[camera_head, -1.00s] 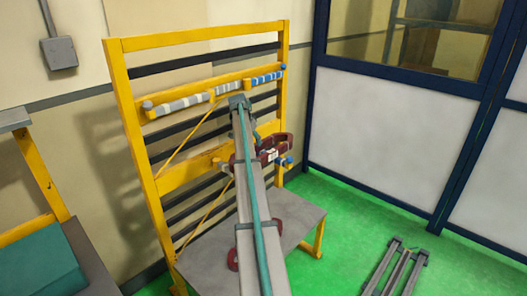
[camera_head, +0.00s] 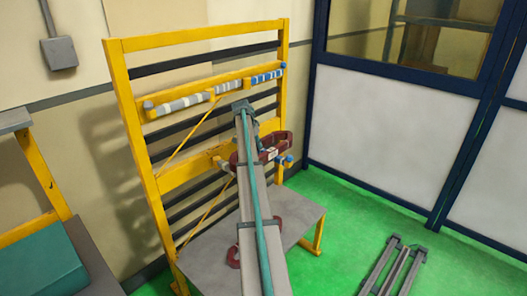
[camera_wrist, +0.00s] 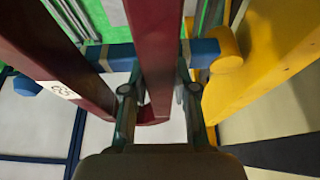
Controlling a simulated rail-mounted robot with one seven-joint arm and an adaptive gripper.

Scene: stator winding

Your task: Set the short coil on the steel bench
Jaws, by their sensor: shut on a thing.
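A dark red coil (camera_head: 277,149) with a white label is at the lower rail of the yellow rack in the head view, partly hidden by my arm. In the wrist view, my gripper (camera_wrist: 158,88) is shut on a dark red bar of a coil (camera_wrist: 152,45). A second red bar with a white numbered label slants beside it; I cannot tell whether both belong to one coil. A blue peg (camera_wrist: 115,57) crosses behind the red bars. The grey steel bench (camera_head: 298,219) is below the rack. Red coil parts (camera_head: 233,257) show on it, either side of my arm.
The yellow rack (camera_head: 135,140) has dark crossbars and an upper rail with grey and blue rolls (camera_head: 267,77). A yellow beam (camera_wrist: 265,60) is close to the right finger in the wrist view. A grey rail frame (camera_head: 393,270) stands on the green floor at right.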

